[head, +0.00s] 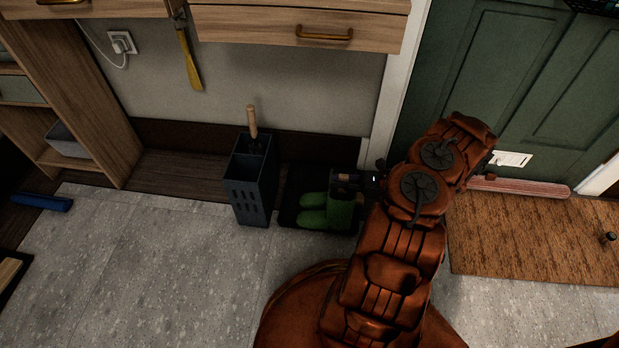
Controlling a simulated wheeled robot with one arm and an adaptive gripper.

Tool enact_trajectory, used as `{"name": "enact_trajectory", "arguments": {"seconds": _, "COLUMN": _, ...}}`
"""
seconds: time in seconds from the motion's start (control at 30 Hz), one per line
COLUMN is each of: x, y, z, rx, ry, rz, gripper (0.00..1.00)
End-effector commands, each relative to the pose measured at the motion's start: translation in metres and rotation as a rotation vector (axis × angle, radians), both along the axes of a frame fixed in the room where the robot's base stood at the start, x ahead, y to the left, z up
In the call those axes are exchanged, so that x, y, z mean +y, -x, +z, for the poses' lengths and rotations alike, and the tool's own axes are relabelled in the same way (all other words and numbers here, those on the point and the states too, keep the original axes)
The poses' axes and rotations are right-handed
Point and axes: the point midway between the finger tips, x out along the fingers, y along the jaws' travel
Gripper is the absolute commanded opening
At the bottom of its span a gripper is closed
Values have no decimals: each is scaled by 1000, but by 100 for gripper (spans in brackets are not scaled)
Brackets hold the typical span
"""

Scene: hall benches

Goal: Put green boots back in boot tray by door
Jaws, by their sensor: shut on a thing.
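The green boots (313,218) stand side by side with their toes to the left, within the outline of the black boot tray (292,184). I cannot tell whether their soles touch the tray. My gripper (345,189) is shut on the green boots, at the tops of their shafts on the right side. The fingertips are small and dark, so the exact grip is hard to see. My arm hides the area just right of the tray.
A dark slotted bin (252,181) with a wooden-handled item stands left of the tray. A green door (530,90) and brown doormat (535,240) lie to the right. Drawers (300,27) overhang the back wall. The grey floor (150,265) at left is mostly clear.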

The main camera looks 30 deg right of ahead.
Motion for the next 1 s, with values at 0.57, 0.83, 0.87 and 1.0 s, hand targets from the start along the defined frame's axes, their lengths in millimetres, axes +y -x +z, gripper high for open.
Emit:
{"name": "enact_trajectory", "arguments": {"seconds": 0.57, "x": -25, "y": -100, "z": -13, "rx": -5, "ry": 2, "rz": -12, "gripper": 0}}
{"name": "enact_trajectory", "arguments": {"seconds": 0.83, "x": -33, "y": -136, "z": -15, "rx": -3, "ry": 3, "rz": -13, "gripper": 0}}
{"name": "enact_trajectory", "arguments": {"seconds": 0.87, "x": -33, "y": -138, "z": -14, "rx": -2, "ry": 2, "rz": -13, "gripper": 0}}
{"name": "enact_trajectory", "arguments": {"seconds": 1.0, "x": -33, "y": -142, "z": -14, "rx": -1, "ry": 0, "rz": -13, "gripper": 0}}
